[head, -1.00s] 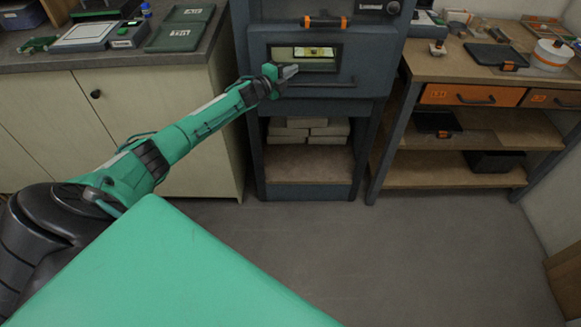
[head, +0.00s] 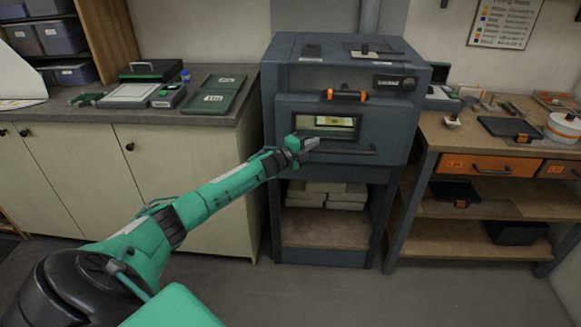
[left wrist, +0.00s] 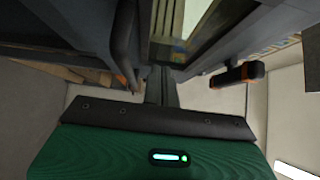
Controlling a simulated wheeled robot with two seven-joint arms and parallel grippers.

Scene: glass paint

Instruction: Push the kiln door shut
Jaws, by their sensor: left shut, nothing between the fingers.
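The kiln (head: 343,55) is a blue-grey box on an open stand. Its front door (head: 285,112) has a small window (head: 340,122), a long dark handle bar (head: 350,153) below it and an orange-ended handle (head: 344,95) above. The door looks close to the kiln front; I cannot tell whether a gap is left. My left gripper (head: 309,144) is shut and empty, at the door's lower left by the window and bar's left end. Its dark fingers (left wrist: 160,85) point at the door in the left wrist view; contact is unclear. My right gripper is out of view.
A cabinet with a grey counter (head: 225,110) stands left of the kiln, holding green cases. A wooden workbench (head: 445,135) with orange drawers stands right. Pale bricks (head: 325,195) lie on the shelf under the kiln. Floor in front is clear.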

